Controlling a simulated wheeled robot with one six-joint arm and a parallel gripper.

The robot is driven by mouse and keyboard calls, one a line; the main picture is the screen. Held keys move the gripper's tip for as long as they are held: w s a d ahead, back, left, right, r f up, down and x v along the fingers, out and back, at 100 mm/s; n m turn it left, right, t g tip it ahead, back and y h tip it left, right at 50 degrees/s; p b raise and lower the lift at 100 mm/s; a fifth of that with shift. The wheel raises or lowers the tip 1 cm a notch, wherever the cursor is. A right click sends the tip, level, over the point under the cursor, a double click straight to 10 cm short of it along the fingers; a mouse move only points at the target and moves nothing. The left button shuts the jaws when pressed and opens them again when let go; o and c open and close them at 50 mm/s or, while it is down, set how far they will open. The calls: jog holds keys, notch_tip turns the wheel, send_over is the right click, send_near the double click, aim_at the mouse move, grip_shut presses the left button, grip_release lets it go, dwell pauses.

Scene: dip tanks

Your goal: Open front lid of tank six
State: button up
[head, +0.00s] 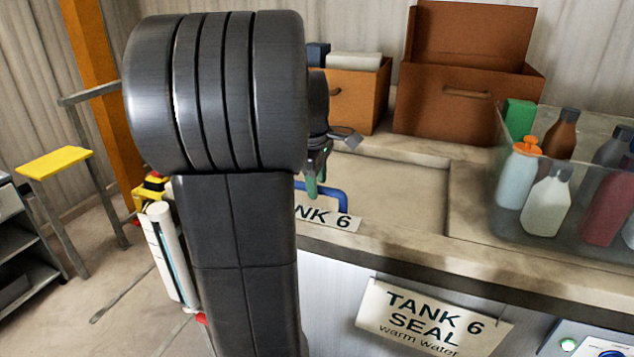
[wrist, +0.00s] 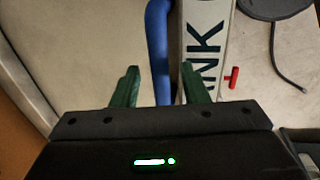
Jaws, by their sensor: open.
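Tank six's pale, flat lid (head: 400,185) lies level inside the counter's rim, apparently closed. A blue handle (head: 332,192) stands at its front left, behind a white label reading "NK 6" (head: 335,217). My gripper (head: 313,178) has green fingers and is at the handle, partly hidden by my arm. In the wrist view, my gripper (wrist: 160,70) is open, with the blue handle (wrist: 157,45) running between its fingers. The white label (wrist: 207,45) is just right of the handle. I cannot tell whether the fingers touch the handle.
A clear bin (head: 560,215) of bottles stands on the counter at right. Brown boxes (head: 465,105) stand behind the lid. A "TANK 6 SEAL" sign (head: 432,322) hangs on the front. A small red T-shaped piece (wrist: 232,78) lies right of the label. A yellow-topped stool (head: 55,162) stands left.

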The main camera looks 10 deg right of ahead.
jog(key=shift+f, duration=0.3)
grip_shut()
jog(key=shift+w, duration=0.1)
